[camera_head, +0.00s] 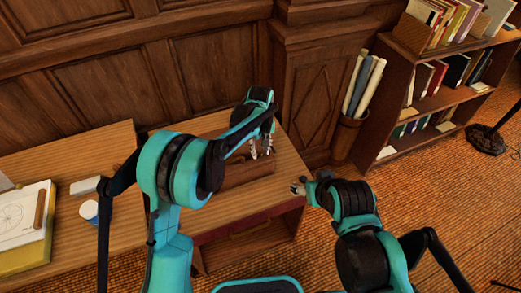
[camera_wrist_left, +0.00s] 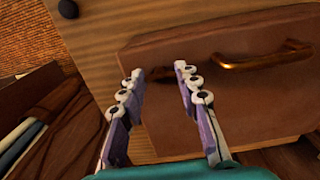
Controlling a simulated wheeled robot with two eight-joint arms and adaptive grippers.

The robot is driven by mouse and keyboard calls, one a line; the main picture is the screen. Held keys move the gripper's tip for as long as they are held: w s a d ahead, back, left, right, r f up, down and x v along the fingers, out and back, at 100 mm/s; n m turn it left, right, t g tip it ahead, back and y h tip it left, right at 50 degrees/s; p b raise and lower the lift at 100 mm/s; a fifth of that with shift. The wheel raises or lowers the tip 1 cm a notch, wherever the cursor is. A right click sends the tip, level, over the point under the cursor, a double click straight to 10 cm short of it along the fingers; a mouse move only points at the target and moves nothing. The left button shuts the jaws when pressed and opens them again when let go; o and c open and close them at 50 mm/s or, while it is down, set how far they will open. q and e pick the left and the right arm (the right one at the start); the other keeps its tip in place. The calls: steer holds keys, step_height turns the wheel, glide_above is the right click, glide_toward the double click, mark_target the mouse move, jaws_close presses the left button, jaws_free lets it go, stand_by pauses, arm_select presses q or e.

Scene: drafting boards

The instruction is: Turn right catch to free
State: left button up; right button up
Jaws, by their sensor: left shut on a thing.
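A brown case (camera_head: 236,174) lies on a small wooden table. In the left wrist view the case (camera_wrist_left: 228,110) shows a brass handle (camera_wrist_left: 262,61). My left gripper (camera_head: 261,152) is at the right end of the case. In its wrist view my left gripper (camera_wrist_left: 158,72) has its fingertips against the case beside the handle, closed on part of it with a gap between them. I cannot make out the right catch at the fingertips. My right gripper (camera_head: 297,187) is empty near the table's right edge; its jaw opening is too small to tell.
A wooden table (camera_head: 118,148) at the left bears a drawing (camera_head: 22,215) and a white cup (camera_head: 89,210). Panelled walls stand behind. Rolled papers (camera_head: 363,84) stand in a bin beside a bookshelf (camera_head: 432,100).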

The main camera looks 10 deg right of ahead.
arm_select(q)
steer(key=shift+m, duration=0.4)
steer(key=m+p, duration=0.1)
steer(key=m, duration=0.7)
steer(key=m+p, duration=0.1)
steer(key=m, duration=0.4)
steer(key=shift+m, duration=2)
steer(key=o, duration=1.2)
steer(key=shift+c, duration=0.2)
